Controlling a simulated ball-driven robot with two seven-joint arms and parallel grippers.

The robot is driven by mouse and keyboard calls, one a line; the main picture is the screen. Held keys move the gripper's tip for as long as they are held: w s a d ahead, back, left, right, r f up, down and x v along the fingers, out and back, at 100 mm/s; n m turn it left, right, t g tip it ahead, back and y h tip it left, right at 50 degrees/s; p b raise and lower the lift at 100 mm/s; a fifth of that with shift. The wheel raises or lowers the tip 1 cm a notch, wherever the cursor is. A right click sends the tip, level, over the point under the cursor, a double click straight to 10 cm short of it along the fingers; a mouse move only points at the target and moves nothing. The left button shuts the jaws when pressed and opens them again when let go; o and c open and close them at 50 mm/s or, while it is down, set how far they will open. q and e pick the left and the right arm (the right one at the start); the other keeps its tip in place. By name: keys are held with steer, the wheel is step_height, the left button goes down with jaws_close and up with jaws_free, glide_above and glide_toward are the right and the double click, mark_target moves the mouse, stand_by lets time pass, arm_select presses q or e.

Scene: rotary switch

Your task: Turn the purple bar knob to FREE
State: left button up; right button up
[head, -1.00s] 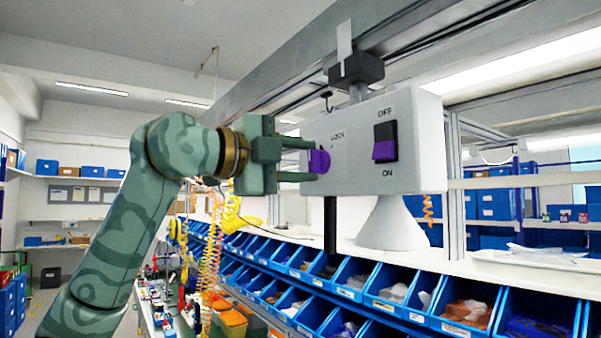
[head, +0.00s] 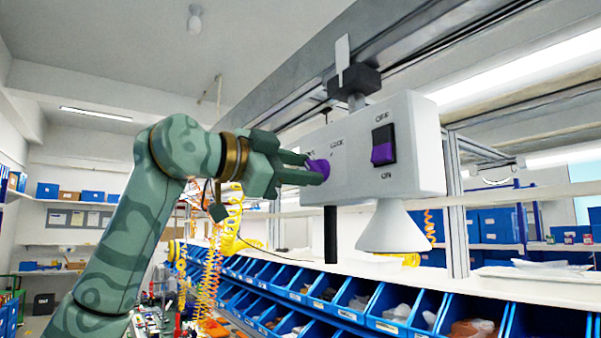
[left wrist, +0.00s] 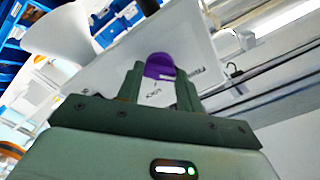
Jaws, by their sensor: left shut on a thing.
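The purple bar knob (head: 318,169) is on the left part of the light grey box's front (head: 352,170), with small lettering beside it. A LOCK label shows up and to the right of it. My left gripper (head: 318,170) is shut on the knob, its fingers reaching it from the left, and it is rolled at a slant. In the left wrist view the knob (left wrist: 160,66) sits between the two fingertips, with a white line on it. The fingers partly hide the knob and the lettering near it. My right gripper is out of view.
A black and purple rocker switch (head: 384,146), marked OFF above and ON below, is on the same box to the right of the knob. A black post (head: 331,234) and a white cone (head: 393,228) are below the box. Rows of blue bins (head: 390,305) lie lower down.

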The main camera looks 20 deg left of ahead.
arm_select(q)
steer(key=shift+f, duration=0.15)
stand_by(0.3)
steer(key=o, duration=1)
steer(key=b+v, duration=0.3)
steer(key=v, duration=1.3)
steer(key=shift+s+a, duration=0.1)
steer(key=shift+a, duration=0.1)
